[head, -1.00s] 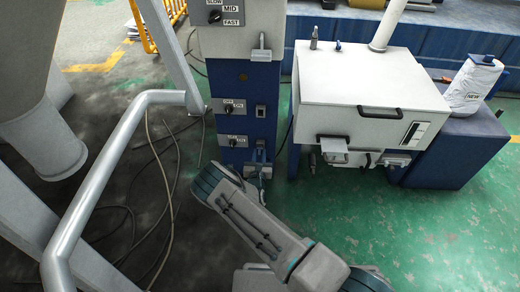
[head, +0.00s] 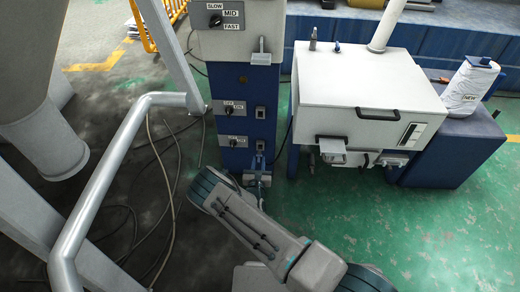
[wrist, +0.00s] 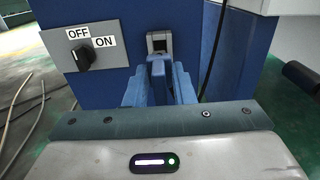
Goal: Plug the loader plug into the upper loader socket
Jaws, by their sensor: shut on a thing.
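In the wrist view, my gripper (wrist: 158,88) is shut on a blue loader plug (wrist: 158,66) held between its blue fingers. A grey-framed socket (wrist: 159,42) with a dark opening is straight ahead, just beyond the plug; whether they touch is unclear. In the head view, the upper loader socket (head: 261,112) and a lower socket (head: 260,146) are on the blue column, each right of an OFF/ON switch. My gripper (head: 257,168) is in front of the column and appears just below the lower socket. The plug is too small to make out there.
An OFF/ON switch (wrist: 84,54) is left of the socket, and a dark cable (wrist: 214,55) runs at its right. A white machine box (head: 365,95) stands right of the column. A grey rail (head: 95,185) and floor cables are at the left.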

